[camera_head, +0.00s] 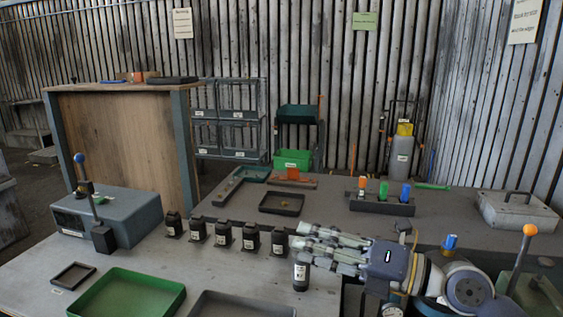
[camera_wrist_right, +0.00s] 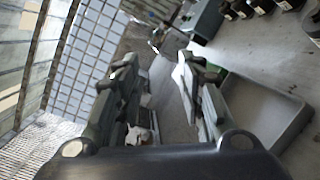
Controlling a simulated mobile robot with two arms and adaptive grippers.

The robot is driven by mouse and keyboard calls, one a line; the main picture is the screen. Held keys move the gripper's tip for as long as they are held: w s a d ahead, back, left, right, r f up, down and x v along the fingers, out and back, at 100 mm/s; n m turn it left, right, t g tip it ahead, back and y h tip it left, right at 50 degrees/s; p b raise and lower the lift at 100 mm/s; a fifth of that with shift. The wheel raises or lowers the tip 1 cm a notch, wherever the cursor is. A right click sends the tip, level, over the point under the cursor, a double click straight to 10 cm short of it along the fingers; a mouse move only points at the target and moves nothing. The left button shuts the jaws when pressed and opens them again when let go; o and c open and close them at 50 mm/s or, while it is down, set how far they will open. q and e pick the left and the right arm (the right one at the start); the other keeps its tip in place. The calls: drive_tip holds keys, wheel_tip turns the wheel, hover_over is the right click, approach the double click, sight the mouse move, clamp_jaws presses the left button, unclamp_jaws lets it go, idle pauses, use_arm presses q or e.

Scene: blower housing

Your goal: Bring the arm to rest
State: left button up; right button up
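My right arm comes in from the right in the head view, with its gripper (camera_head: 302,246) over the bench, fingers pointing left. In the right wrist view the two fingers (camera_wrist_right: 158,72) stand apart, with no object visibly held between them. A dark, labelled cylindrical part (camera_head: 301,276) shows just below the fingers in the head view; whether they touch it cannot be told. My left gripper is not in view.
A row of several black parts (camera_head: 222,234) stands left of the gripper. A green tray (camera_head: 172,297) and a grey tray (camera_head: 215,297) lie at the front. A grey box with levers (camera_head: 130,212) is at left. A holder with coloured tools (camera_head: 380,206) stands behind.

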drive_tip(key=w+d+r+m+t+h, duration=0.1)
drive_tip(key=d+m+t+h, duration=0.7)
drive_tip(key=m+t, duration=0.9)
drive_tip(key=s+d+f+m+g+h, duration=0.2)
drive_tip(key=d+f+m+g+h, duration=0.3)
drive_tip(key=f+m, duration=0.4)
drive_tip(key=s+d+f+m+g+h, duration=0.1)
drive_tip(key=d+f+m+g+h, duration=0.5)
drive_tip(key=f, duration=0.5)
drive_tip(key=s+a+f+m+g+y, duration=0.2)
drive_tip(key=s+f+g, duration=0.3)
drive_tip(key=s+f, duration=0.6)
drive_tip(key=s+a+f+m+g+y, duration=0.1)
drive_tip(key=s+a+f+g, duration=0.1)
drive_tip(key=s+f+g, duration=0.9)
drive_tip(key=s+f+t, duration=0.3)
drive_tip(key=f+t, duration=0.1)
drive_tip(key=f, duration=1.8)
drive_tip(key=s+d+f+g, duration=0.1)
drive_tip(key=s+d+f, duration=0.1)
drive_tip(key=s+f, duration=1.5)
drive_tip(key=shift+s+d+f, duration=0.2)
drive_tip(key=shift+d+f, duration=0.05)
drive_tip(key=shift+d, duration=0.15)
